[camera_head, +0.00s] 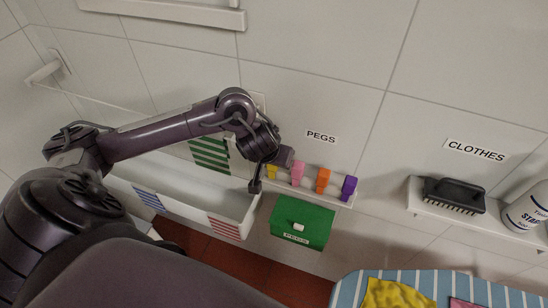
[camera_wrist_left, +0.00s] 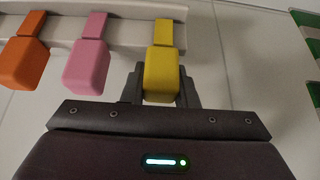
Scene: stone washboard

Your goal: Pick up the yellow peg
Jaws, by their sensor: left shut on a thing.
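The yellow peg (camera_wrist_left: 161,75) stands at the end of a wall-mounted peg rail (camera_wrist_left: 120,38), and its upper part meets the rail in the left wrist view. My left gripper (camera_wrist_left: 161,88) has one finger on each side of the peg's block and is shut on it. In the head view the yellow peg (camera_head: 272,171) is mostly hidden behind the left gripper (camera_head: 274,168), under the PEGS label (camera_head: 321,137). My right gripper is not in view.
A pink peg (camera_head: 297,173), an orange peg (camera_head: 322,181) and a purple peg (camera_head: 348,188) stand beside it. A green box (camera_head: 302,222) is below the rail. A white basin (camera_head: 240,211) is at left. A brush (camera_head: 454,195) and bottle (camera_head: 530,210) are at right.

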